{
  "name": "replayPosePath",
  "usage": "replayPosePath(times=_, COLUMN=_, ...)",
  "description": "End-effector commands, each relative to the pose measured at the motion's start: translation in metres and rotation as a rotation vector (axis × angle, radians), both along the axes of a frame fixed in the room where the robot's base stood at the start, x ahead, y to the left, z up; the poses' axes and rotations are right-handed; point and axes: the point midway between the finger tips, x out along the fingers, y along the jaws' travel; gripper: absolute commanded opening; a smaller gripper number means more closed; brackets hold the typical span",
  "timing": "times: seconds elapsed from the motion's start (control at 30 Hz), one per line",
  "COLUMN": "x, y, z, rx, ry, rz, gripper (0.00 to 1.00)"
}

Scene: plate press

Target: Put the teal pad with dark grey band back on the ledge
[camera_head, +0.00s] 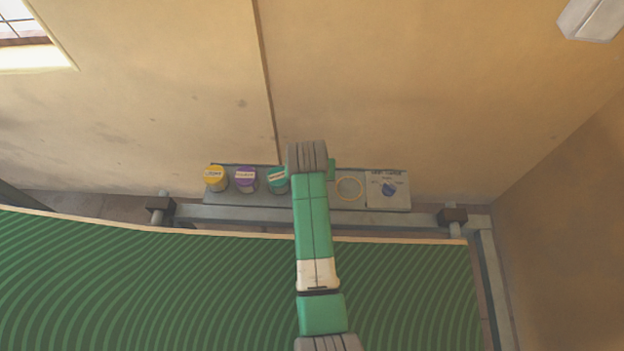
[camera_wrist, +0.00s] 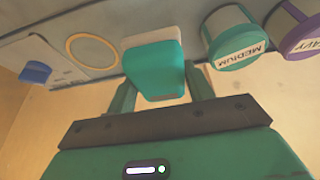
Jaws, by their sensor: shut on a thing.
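A teal pad (camera_wrist: 155,72) with a paler end sits between the two fingers of my gripper (camera_wrist: 162,84) in the wrist view, and the gripper is shut on it. The ring is empty. I cannot tell whether the pad touches the ledge. In the head view my arm hides most of my gripper and the pad.
A panel with a blue knob (camera_head: 388,188) is at the right end. A green striped surface (camera_head: 150,285) lies in front.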

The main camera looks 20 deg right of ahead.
Motion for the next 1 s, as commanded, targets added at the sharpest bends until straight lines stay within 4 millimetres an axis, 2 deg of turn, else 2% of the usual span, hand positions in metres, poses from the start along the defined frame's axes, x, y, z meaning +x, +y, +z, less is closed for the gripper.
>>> replayPosePath(times=0.17, x=0.0, y=0.0, z=-0.007, rx=0.0, ry=0.001, rz=0.0, gripper=0.23)
replayPosePath(times=0.37, x=0.0, y=0.0, z=-0.036, rx=0.001, ry=0.002, rz=0.0, gripper=0.23)
replayPosePath(times=0.67, x=0.0, y=0.0, z=-0.039, rx=0.0, ry=0.0, rz=0.0, gripper=0.23)
replayPosePath(times=0.7, x=0.0, y=0.0, z=-0.039, rx=0.0, ry=0.0, rz=-0.001, gripper=0.56)
replayPosePath(times=0.8, x=0.0, y=0.0, z=-0.038, rx=0.0, ry=0.0, rz=-0.001, gripper=0.74)
replayPosePath(times=1.0, x=0.0, y=0.0, z=-0.038, rx=0.0, ry=0.0, rz=0.0, gripper=0.74)
